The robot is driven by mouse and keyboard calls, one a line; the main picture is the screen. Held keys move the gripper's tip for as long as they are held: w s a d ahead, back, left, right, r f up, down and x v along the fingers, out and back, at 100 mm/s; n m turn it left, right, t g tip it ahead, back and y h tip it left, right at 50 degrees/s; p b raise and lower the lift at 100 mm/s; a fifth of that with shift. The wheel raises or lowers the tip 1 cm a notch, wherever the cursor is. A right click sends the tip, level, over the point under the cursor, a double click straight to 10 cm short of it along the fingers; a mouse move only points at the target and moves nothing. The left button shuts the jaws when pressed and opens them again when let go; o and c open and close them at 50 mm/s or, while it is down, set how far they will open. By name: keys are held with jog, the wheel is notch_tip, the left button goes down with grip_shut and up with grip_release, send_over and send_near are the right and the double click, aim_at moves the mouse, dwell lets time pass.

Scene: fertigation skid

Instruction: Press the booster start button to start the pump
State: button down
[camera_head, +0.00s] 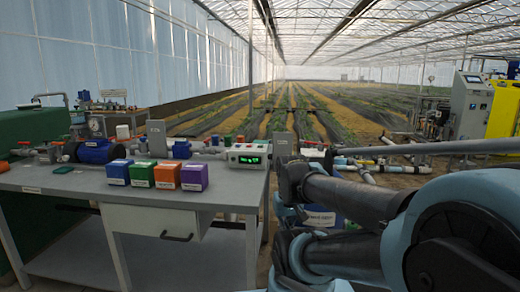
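A white control box (246,157) with a lit green display stands at the right end of the grey bench top. Small coloured parts show on and above its front, too small to tell which is the booster start button. A blue pump-like body (97,151) sits on the pipework at the bench's back left. Whether it is the booster pump cannot be told. My arm fills the lower right, its links folded just right of the bench. My gripper cannot be made out in this view.
Blue (119,172), green (142,174), orange (167,175) and purple (194,177) boxes stand in a row on the bench (80,190), left of the control box. Grey upright panels (157,138) stand behind. Pipes (385,167) and a grey cabinet (468,106) lie beyond my arm.

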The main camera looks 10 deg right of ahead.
dwell(0.9)
jog(key=w+r+n+t, duration=0.2)
jog(key=w+r, duration=0.9)
jog(key=w, duration=0.2)
jog(key=w+r+n+t, duration=0.1)
jog(key=w+r, duration=0.4)
jog(key=w, duration=0.9)
jog(key=w+r+n+t, duration=0.2)
jog(key=w+r, duration=0.3)
jog(key=w, duration=0.9)
jog(key=w+r+n+t, duration=0.2)
jog(key=w+r, duration=0.3)
jog(key=w, duration=1)
jog(key=shift+a+r+n, duration=0.2)
jog(key=shift+a+n, duration=0.25)
jog(key=shift+n, duration=0.15)
jog(key=shift+f, duration=0.1)
jog(key=shift+s+f, duration=0.1)
jog(key=shift+f, duration=4.25)
